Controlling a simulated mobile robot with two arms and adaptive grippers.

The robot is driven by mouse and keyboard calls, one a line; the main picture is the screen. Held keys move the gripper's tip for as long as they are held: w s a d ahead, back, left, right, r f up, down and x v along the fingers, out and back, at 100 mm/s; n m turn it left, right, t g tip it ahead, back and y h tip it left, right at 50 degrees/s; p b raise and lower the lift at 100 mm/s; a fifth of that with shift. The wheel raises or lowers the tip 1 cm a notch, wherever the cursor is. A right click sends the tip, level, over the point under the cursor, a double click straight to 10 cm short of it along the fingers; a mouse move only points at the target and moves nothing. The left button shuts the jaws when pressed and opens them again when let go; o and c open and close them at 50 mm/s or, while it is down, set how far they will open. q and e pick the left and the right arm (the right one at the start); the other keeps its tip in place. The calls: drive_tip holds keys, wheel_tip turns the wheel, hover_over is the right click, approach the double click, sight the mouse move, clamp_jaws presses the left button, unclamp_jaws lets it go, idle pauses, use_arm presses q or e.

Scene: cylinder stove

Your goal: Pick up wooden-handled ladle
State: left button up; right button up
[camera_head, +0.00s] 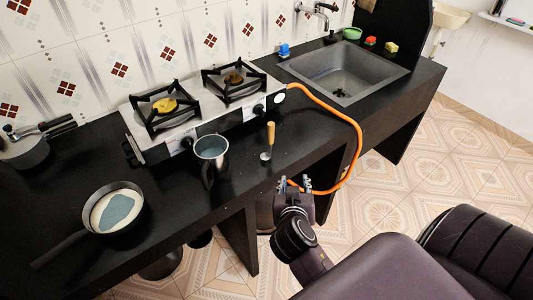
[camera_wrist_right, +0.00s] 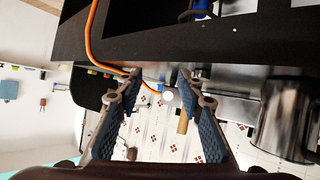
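The wooden-handled ladle (camera_head: 271,133) is on the black counter in front of the stove, its handle pointing up in the head view and its small metal bowl toward the counter's front edge. Its light brown handle also shows in the right wrist view (camera_wrist_right: 182,122), beyond my fingers and near the right-hand one. My right gripper (camera_head: 293,186) is at the counter's front edge, below and right of the ladle. In the right wrist view its two fingers (camera_wrist_right: 159,76) are wide apart with nothing held between them. My left gripper is not in view.
A metal mug (camera_head: 211,148) stands left of the ladle; a pan (camera_head: 117,209) is farther left. The two-burner stove (camera_head: 200,104) is behind. An orange hose (camera_head: 358,145) loops from the stove past my right gripper. A sink (camera_head: 345,72) is at the back right.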

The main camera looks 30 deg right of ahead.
sight(271, 126)
drive_tip(key=w+r+t, duration=0.1)
drive_tip(key=w+r, duration=0.2)
drive_tip(key=w+a+r+t+h, duration=0.1)
drive_tip(key=w+r+t, duration=0.1)
drive_tip(key=w+r, duration=0.1)
drive_tip(key=w+r+t, duration=0.2)
drive_tip(key=w+r, duration=0.1)
drive_tip(key=w, duration=0.1)
drive_tip(key=shift+w+a+h+p, duration=0.25)
drive_tip(key=shift+a+h+p, duration=0.05)
drive_tip(key=shift+p, duration=0.05)
drive_tip(key=p+x, duration=0.3)
drive_tip(key=x, duration=0.2)
drive_tip(key=shift+w+d+r, duration=0.2)
drive_tip(key=shift+w+d, duration=0.05)
drive_tip(key=shift+d, duration=0.15)
drive_tip(key=shift+w+d+f, duration=0.2)
drive_tip(key=shift+w+d, duration=0.1)
drive_tip(key=shift+w, duration=0.1)
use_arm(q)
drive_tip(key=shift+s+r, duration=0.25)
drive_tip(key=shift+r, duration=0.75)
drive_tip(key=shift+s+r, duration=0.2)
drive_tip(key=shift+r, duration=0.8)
use_arm(e)
clamp_jaws()
